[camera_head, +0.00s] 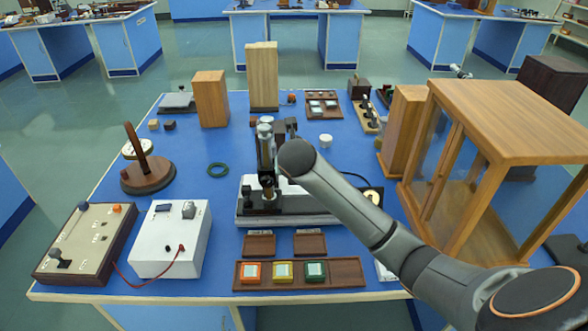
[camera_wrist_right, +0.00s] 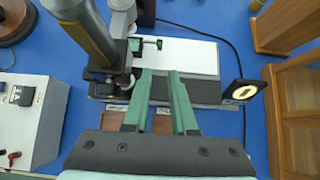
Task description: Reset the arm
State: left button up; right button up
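My right arm (camera_head: 345,200) comes in from the lower right in the head view and reaches over the spectrometer's base. My right gripper (camera_wrist_right: 160,76) has two green fingers in the right wrist view. They are apart, with nothing seen between them, over the grey and white base (camera_wrist_right: 190,58). The spectrometer's upright tube (camera_head: 266,150) stands left of the arm's end; in the wrist view it is at upper left. The gripper's fingers are hard to make out in the head view. My left gripper is in neither view.
A wooden rack (camera_head: 345,274) with orange, yellow and green blocks lies at the front. A white box (camera_head: 172,238) with a red lead is at left. A glass-sided wooden case (camera_head: 510,125) stands close to my right arm.

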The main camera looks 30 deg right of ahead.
dwell(0.4)
jog(key=s+a+f+m+g+y, duration=0.1)
jog(key=s+a+f+m+y, duration=0.1)
jog(key=s+a+f+m, duration=0.4)
jog(key=s+a+f+m+g+y, duration=0.1)
jog(key=s+a+f+m, duration=0.2)
jog(key=s+f+m, duration=0.35)
jog(key=s+a+f+m+g+y, duration=0.1)
jog(key=s+a+m, duration=0.1)
jog(key=s+m, duration=0.7)
jog(key=s+a+m+g+y, duration=0.1)
jog(key=s+a+m, duration=0.2)
jog(key=s+m, duration=0.55)
jog(key=w+a+f+n+t+y, duration=0.1)
jog(key=a+f+t, duration=0.1)
jog(key=f, duration=0.3)
jog(key=w+a+f+n+t+y, duration=0.1)
jog(key=a+f+t, duration=0.1)
jog(key=f, duration=0.4)
jog(key=shift+f+t, duration=0.25)
jog(key=shift+t, duration=0.55)
jog(key=shift+w, duration=0.1)
